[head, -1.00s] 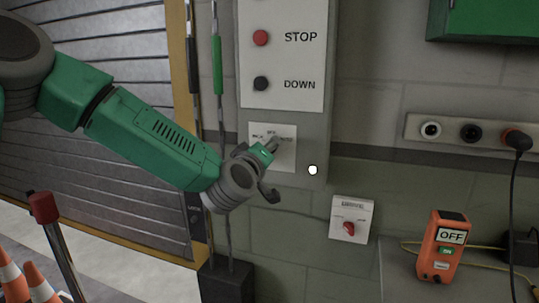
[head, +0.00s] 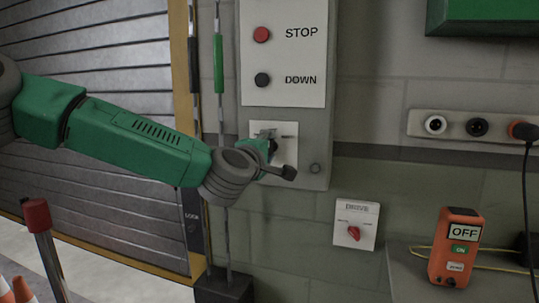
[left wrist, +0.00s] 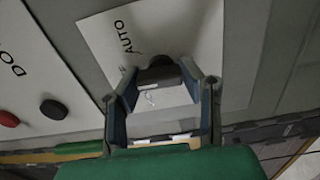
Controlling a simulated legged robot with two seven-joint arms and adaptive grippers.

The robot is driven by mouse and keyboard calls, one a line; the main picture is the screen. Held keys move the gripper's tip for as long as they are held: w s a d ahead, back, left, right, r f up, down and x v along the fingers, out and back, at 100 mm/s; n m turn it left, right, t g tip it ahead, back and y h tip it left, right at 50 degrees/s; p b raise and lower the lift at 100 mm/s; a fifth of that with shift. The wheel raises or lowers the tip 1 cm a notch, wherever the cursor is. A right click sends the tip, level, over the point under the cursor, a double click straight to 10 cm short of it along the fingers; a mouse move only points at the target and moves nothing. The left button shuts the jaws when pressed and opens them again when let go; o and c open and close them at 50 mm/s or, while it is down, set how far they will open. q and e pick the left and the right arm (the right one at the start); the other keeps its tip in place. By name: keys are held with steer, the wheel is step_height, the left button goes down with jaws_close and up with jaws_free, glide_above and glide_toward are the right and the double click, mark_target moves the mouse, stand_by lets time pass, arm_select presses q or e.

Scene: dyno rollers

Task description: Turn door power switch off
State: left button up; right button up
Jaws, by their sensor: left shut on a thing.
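The door power switch is a dark knob (left wrist: 158,72) on a white plate (head: 290,129) low on the grey control panel. In the left wrist view the plate (left wrist: 112,32) carries the word AUTO; its other lettering is partly hidden. My left gripper (head: 279,158) is at the plate, its fingers on either side of the knob and shut on it. The fingers also show in the left wrist view (left wrist: 160,88). The knob's exact pointing is hard to tell. The round lamp (head: 315,168) at the panel's lower right is dark. My right gripper is out of view.
A red STOP button (head: 261,34) and black DOWN button (head: 262,80) sit above the plate. A DRIVE switch (head: 354,233) with a red knob is lower right. An orange device reading OFF (head: 455,247) rests on a ledge. A roller door (head: 90,60) stands left.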

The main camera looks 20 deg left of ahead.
arm_select(q)
steer(key=shift+s+f, duration=0.1)
steer(key=shift+f, duration=0.45)
steer(key=o, duration=1.2)
steer(key=shift+c, duration=0.2)
steer(key=shift+a+r, duration=0.1)
steer(key=shift+r, duration=0.2)
steer(key=s, duration=1.2)
steer(key=shift+a, duration=0.25)
steer(key=shift+w+f, duration=0.1)
